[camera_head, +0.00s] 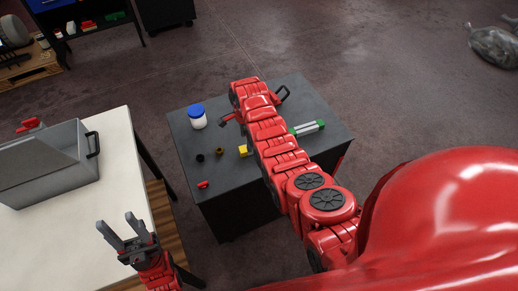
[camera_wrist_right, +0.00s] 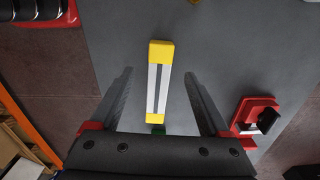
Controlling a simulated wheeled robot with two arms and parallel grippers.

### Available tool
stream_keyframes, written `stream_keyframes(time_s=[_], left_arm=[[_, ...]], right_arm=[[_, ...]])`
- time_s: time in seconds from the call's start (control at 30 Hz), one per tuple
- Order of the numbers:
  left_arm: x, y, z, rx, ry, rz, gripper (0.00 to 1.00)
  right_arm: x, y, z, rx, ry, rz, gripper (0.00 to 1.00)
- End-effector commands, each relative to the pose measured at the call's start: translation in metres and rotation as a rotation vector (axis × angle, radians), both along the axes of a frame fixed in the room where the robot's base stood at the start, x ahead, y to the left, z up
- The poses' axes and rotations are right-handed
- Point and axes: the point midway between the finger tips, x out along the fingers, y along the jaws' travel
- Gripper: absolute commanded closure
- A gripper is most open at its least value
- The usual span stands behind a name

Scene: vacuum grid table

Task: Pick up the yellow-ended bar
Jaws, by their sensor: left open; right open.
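The yellow-ended bar (camera_wrist_right: 152,88) has a pale grey middle with a dark lengthwise stripe. In the right wrist view it lies on the dark grey table top between the two fingers of my right gripper (camera_wrist_right: 159,74), with a gap on each side. That gripper is open and empty. In the head view my right arm hides much of the table's middle, and I cannot pick the bar out for certain. My left gripper (camera_head: 116,221) is open and empty by the white table.
On the dark table (camera_head: 215,187) are a blue-lidded white jar (camera_head: 197,117), a green-ended bar (camera_head: 307,128), a yellow block (camera_head: 243,151) and a small red piece (camera_head: 203,184). A grey toolbox (camera_head: 50,170) stands on the white table (camera_head: 105,195). A red part (camera_wrist_right: 255,108) lies right of the right gripper.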

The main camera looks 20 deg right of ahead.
Motion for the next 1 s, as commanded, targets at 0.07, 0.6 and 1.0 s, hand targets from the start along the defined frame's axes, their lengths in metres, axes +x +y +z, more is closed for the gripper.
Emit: stream_keyframes(time_s=[0.07, 0.6, 1.0], left_arm=[[0.0, 0.0, -0.003, 0.0, 0.0, 0.0, 0.5], [0.0, 0.0, -0.031, 0.0, 0.0, 0.0, 0.5], [0.0, 0.0, -0.03, 0.0, 0.0, 0.0, 0.5]], right_arm=[[0.0, 0.0, -0.006, 0.0, 0.001, 0.0, 0.2], [0.0, -0.001, -0.059, 0.0, -0.001, 0.0, 0.2], [0.0, 0.0, -0.058, 0.0, -0.001, 0.001, 0.7]])
